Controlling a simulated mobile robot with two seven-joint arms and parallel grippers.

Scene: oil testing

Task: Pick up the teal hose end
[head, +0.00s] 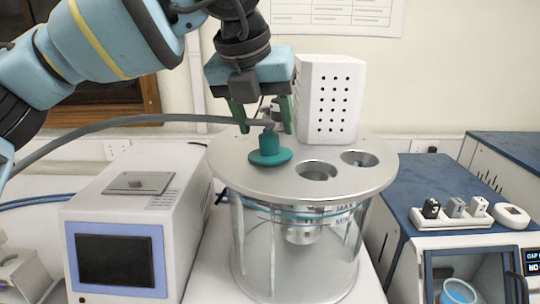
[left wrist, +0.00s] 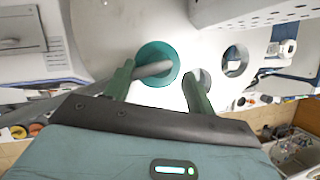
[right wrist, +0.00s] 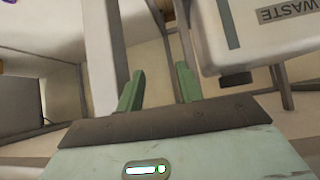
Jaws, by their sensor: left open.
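The teal hose end (head: 268,150) stands upright on the round metal lid (head: 225,160) of the glass bath, its wide flange flat on the lid. A grey hose (head: 150,119) runs from its top off to the left. My left gripper (head: 262,128) is open and points down just above the hose end, with a green finger on either side of its top. In the left wrist view the teal flange (left wrist: 158,82) and hose show just beyond and between the fingertips. My right gripper (right wrist: 158,82) is open and empty in the right wrist view, away from the bath.
The lid has two open holes (head: 316,171) to the right of the hose end. A white perforated box (head: 330,98) stands close behind. A white instrument (head: 130,240) is at left, and a blue-topped one (head: 440,190) at right. A WASTE container (right wrist: 270,30) is near my right gripper.

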